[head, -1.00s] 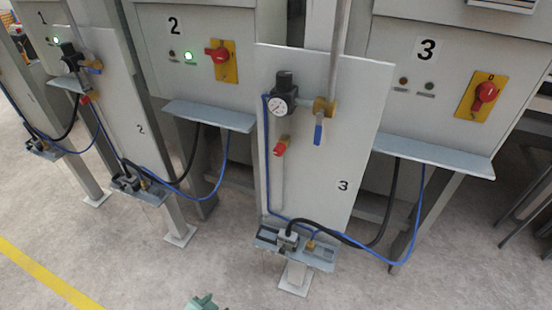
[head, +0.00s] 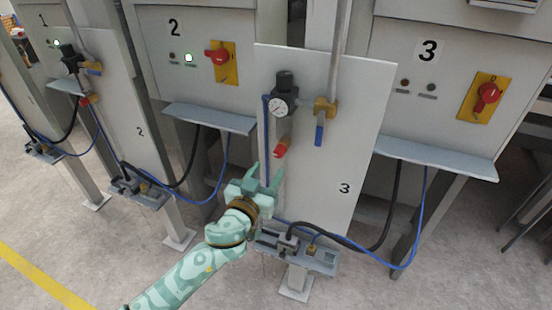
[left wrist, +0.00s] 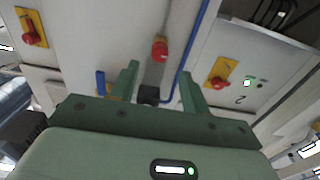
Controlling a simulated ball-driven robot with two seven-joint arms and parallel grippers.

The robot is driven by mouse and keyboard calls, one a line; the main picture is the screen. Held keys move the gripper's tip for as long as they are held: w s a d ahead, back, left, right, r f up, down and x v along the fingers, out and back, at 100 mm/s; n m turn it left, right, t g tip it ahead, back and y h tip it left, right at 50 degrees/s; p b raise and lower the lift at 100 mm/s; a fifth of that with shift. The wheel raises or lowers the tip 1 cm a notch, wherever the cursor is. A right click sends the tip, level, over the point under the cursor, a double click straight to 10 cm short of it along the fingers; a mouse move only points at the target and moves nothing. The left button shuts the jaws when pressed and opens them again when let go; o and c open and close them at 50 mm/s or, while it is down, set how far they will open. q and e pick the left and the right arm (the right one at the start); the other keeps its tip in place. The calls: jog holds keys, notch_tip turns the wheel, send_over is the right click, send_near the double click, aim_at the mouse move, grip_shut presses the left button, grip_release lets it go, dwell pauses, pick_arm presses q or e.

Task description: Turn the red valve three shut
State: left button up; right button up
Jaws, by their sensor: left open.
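The red valve three (head: 281,150) is a small red knob on a brass body on the pale panel marked 3 (head: 345,130), below the gauge. It also shows in the left wrist view (left wrist: 159,50), ahead of the fingers and near the middle between them. My left gripper (head: 265,172) is open and empty. Its fingers point up towards the panel, just below and slightly left of the red valve, with no visible contact. The open fingers also show in the left wrist view (left wrist: 158,72). My right gripper is in neither view.
A blue hose runs down the panel's left side. A grey shelf (head: 435,158) juts out at right. Below is a small bracket (head: 320,258) with hoses. A red rotary switch (head: 487,93) sits at station 3.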

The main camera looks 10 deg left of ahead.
aim_at(278, 156)
pick_arm(q)
jog(key=b+x, duration=0.1)
jog(key=x, duration=0.5)
jog(key=shift+w+d, duration=0.1)
jog(key=shift+w, duration=0.3)
jog(key=c, duration=1)
